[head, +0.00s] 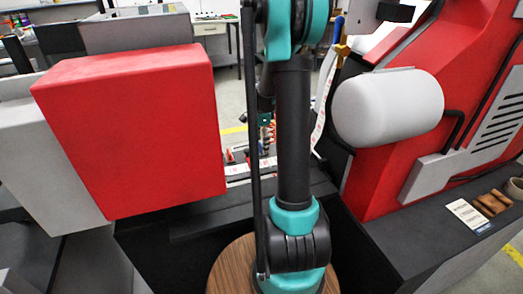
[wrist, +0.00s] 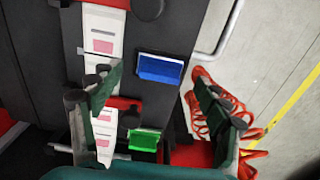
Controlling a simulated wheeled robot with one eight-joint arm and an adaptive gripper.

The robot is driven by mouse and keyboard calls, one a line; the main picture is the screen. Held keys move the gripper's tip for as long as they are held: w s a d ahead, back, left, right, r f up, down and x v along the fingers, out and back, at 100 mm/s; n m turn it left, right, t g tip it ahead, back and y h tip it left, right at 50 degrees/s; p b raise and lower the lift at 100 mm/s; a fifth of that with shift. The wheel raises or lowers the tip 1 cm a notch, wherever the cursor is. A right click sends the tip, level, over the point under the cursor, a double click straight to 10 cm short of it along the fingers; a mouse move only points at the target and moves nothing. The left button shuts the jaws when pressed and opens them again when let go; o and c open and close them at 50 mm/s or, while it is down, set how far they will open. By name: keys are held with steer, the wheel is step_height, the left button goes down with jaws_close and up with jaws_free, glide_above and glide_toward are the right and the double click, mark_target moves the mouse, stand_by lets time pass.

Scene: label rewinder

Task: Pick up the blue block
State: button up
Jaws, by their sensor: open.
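The blue block (wrist: 160,68) lies on the dark machine surface in the wrist view, right of a white label strip (wrist: 103,50). My gripper (wrist: 157,92) is open. Its dark green fingers show left and right in the lower half of the wrist view. In the picture the blue block is above and between the fingertips, with nothing between them gripped. I cannot tell the height of the fingers over it. In the head view my arm blocks the middle, and I cannot make out the blue block there.
A green block (wrist: 144,140) is below the blue block in the wrist view. Orange-red coiled cables (wrist: 228,110) are at the right, by the floor. In the head view a red box-shaped housing (head: 130,130) stands left and a white roll (head: 388,107) right of my arm.

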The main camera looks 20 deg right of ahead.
steer(key=shift+f, duration=0.85)
steer(key=shift+s, duration=0.1)
steer(key=c, duration=1.3)
